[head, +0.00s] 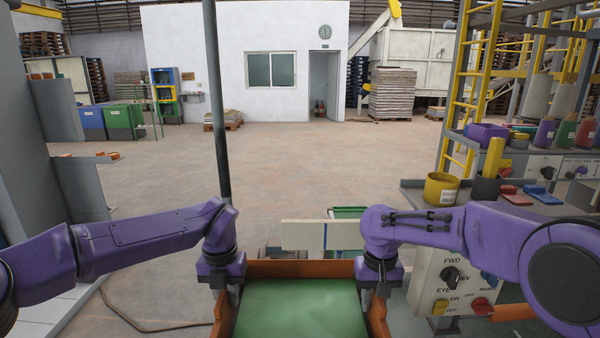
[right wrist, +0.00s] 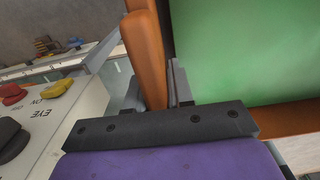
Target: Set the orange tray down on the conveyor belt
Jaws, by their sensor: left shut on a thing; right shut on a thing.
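The orange tray (head: 300,269) is at the bottom centre of the head view, with a flat green surface filling its inside. My left gripper (head: 234,297) is shut on the tray's left wall. My right gripper (head: 371,297) is shut on its right wall. In the right wrist view the tray's orange wall (right wrist: 147,55) stands between the fingers of the right gripper (right wrist: 160,95). The tray's near end is cut off by the frame. I cannot make out the conveyor belt or whether the tray touches anything beneath it.
A control box (head: 440,288) with a knob and coloured buttons stands close to the right of my right gripper. A dark post (head: 217,120) rises behind my left gripper. Open floor lies further back.

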